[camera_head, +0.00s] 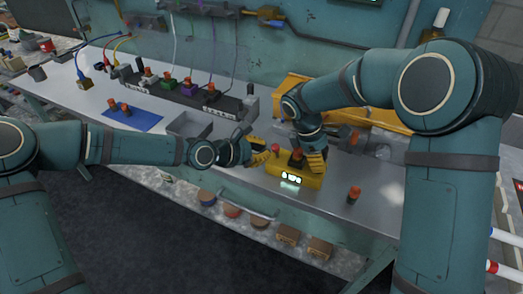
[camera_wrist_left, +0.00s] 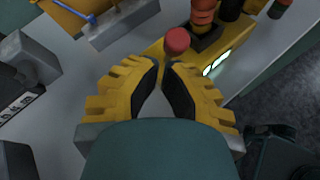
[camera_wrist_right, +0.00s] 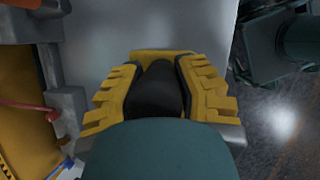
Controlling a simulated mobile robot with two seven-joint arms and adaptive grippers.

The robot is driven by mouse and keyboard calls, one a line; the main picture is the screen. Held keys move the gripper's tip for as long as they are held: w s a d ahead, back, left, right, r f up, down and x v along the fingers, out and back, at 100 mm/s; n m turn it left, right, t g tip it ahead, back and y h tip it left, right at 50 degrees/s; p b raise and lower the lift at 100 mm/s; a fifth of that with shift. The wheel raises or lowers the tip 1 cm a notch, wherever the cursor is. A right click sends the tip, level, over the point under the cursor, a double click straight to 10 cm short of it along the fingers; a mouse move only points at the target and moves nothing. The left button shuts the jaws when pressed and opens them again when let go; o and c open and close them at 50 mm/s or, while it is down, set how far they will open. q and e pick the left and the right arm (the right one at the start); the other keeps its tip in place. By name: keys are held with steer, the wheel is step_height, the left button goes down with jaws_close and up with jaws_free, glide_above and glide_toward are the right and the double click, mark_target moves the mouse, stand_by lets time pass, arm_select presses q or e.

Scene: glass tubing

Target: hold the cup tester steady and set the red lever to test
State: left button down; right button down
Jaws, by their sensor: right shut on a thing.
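The cup tester (camera_head: 293,181) is a yellow box with lit green-white marks on its front, on the bench near the front edge. It also shows in the left wrist view (camera_wrist_left: 233,52). The red lever's round knob (camera_head: 276,150) stands at its left end and shows in the left wrist view (camera_wrist_left: 177,41). My right gripper (camera_head: 316,163) is shut on the tester at its right end; in the right wrist view a dark part (camera_wrist_right: 160,90) lies between the fingers. My left gripper (camera_head: 262,158) is just left of the knob, empty, its fingertips nearly together.
A red-orange capped piece (camera_head: 354,194) stands on the bench to the right. A blue mat (camera_head: 131,115) with orange-capped pieces lies at left. A dark rack (camera_head: 185,95) and a yellow bin (camera_head: 375,118) stand behind.

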arm_select(q)
steer(key=shift+w+g+y, duration=0.15)
steer(key=shift+g+y, duration=0.15)
arm_select(e)
steer(key=shift+f, duration=0.15)
arm_select(q)
steer(key=shift+w+d+r+n+g+y, duration=0.1)
steer(key=shift+w+r+n+g+y, duration=0.15)
steer(key=shift+g, duration=0.25)
steer(key=shift+d+r+n+g+y, duration=0.1)
steer(key=shift+n+g+y, duration=0.2)
steer(key=shift+g, duration=0.2)
